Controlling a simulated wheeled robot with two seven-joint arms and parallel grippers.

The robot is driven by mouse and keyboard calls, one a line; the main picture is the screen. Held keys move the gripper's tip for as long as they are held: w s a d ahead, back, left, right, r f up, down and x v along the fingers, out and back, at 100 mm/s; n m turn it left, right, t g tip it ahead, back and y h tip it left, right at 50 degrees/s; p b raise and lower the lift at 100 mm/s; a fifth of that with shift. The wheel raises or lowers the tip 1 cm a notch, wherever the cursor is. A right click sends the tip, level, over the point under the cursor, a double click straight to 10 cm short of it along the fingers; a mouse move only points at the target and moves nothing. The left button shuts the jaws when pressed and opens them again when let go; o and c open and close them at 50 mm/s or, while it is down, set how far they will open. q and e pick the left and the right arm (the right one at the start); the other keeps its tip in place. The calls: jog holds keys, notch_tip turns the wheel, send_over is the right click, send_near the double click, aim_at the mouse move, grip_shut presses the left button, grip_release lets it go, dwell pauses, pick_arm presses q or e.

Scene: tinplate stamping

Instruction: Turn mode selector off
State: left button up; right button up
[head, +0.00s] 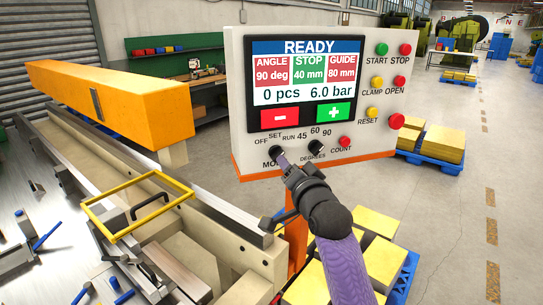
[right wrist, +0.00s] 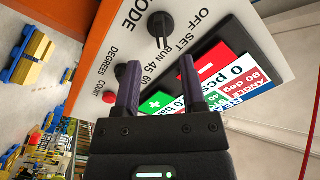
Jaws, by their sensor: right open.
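The control panel (head: 238,100) stands upright in the middle of the head view, its screen reading READY. The mode selector (head: 278,154) is a black knob at its lower left, under the labels OFF, SET and RUN. In the right wrist view the mode selector (right wrist: 160,27) has a pale mark that seems to face RUN. My right gripper (head: 281,162) is at the panel's lower edge, close to the knob. In the wrist view the right gripper (right wrist: 159,72) is open, with the knob beyond the gap between its fingertips and apart from them. My left gripper is not in view.
The degrees knob (head: 316,147) and red count button (head: 345,142) sit right of the selector. A yellow frame (head: 140,205) and orange beam (head: 110,98) are at left. Pallets with yellow stacks (head: 437,142) stand right.

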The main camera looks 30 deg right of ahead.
aim_at(277, 154)
jog(key=x, duration=0.5)
jog(key=shift+w, duration=0.4)
grip_shut()
